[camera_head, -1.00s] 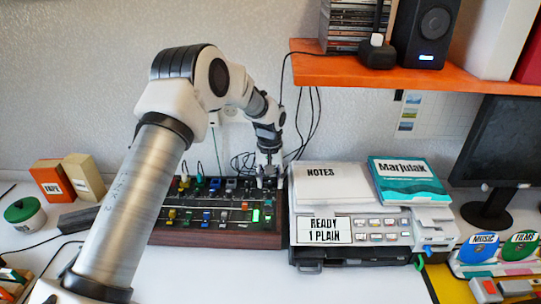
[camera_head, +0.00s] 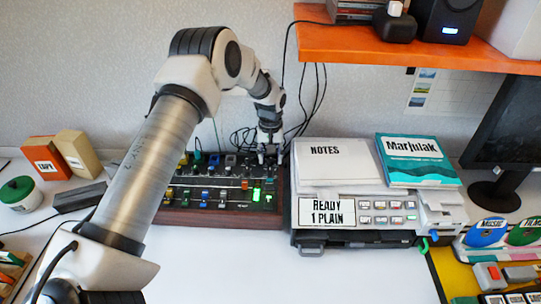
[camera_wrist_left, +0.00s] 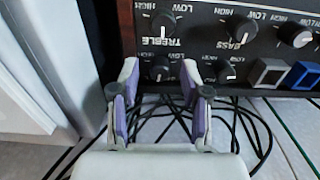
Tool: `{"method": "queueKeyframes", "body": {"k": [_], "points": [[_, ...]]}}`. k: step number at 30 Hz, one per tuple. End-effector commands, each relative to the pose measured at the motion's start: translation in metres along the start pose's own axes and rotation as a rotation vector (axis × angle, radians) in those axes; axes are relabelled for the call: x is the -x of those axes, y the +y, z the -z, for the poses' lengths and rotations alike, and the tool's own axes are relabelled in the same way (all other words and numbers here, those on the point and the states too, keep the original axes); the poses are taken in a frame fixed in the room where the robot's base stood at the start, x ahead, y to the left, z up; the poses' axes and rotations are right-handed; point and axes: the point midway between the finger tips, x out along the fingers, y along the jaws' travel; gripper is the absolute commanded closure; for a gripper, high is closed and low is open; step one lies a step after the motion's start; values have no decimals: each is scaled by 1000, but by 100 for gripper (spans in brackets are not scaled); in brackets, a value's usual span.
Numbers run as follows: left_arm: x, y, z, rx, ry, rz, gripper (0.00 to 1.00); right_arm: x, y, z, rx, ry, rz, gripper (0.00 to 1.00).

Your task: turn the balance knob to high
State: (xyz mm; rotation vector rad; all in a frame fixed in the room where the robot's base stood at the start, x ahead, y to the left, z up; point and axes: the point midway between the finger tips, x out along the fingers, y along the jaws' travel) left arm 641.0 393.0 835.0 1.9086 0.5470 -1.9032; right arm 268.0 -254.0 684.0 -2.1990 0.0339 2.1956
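The dark control panel with wooden sides (camera_head: 230,222) lies on the table, under my left arm. My left gripper (camera_head: 268,155) is at its far right corner. In the left wrist view, my left gripper (camera_wrist_left: 157,92) is open, its purple-lined fingers apart. A black knob with a white pointer (camera_wrist_left: 160,70) shows between and just beyond the fingertips; contact cannot be told. I cannot read a balance label. Nearby are the treble knob (camera_wrist_left: 163,24), the bass knob (camera_wrist_left: 241,30) and another black knob (camera_wrist_left: 226,72). My right gripper is not in view.
A printer-like machine (camera_head: 378,220) with notes (camera_head: 345,163) and a teal book (camera_head: 415,160) stands right of the panel. An orange shelf (camera_head: 400,50) hangs above. Black cables (camera_wrist_left: 240,125) lie by the panel's edge. The front table is clear.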

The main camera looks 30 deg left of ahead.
Motion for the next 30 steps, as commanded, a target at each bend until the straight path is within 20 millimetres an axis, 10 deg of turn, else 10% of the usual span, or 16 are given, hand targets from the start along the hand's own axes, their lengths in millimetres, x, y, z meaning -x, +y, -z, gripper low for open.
{"method": "queueKeyframes", "body": {"k": [4,27,28,30], "points": [[0,0,0,0,0,0,100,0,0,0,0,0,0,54],[0,0,0,-280,0,0,100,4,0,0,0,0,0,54],[0,0,0,-280,0,0,72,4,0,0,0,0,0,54],[0,0,0,-279,0,0,54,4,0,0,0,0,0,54]]}}
